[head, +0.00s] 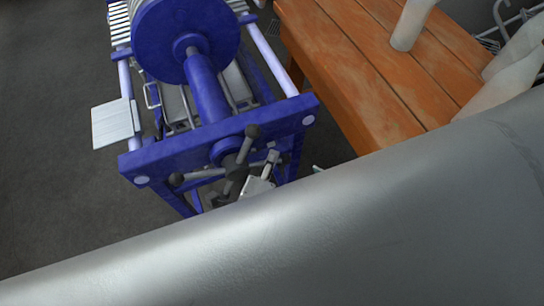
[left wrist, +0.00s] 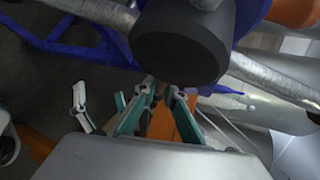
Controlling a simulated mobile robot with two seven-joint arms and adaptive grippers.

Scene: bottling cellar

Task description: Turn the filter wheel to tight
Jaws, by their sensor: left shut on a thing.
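The filter wheel (head: 234,168) is a dark hub with metal spokes and black knobs, on the front of a blue filter press (head: 185,150). In the left wrist view the dark round hub of the wheel (left wrist: 183,45) is close to the camera, with grey spokes to both sides. My left gripper (head: 262,184) is at the right side of the wheel and shut on it. Its teal fingers (left wrist: 160,98) show below the hub in the left wrist view. The exact gripped part is mostly hidden.
A wooden table (head: 350,70) stands to the right of the press, with a pale bottle (head: 411,24) and more bottles (head: 508,75) on it. A pale plate (head: 115,123) sticks out at the press's left. A large grey cylindrical surface fills the foreground. The floor at left is clear.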

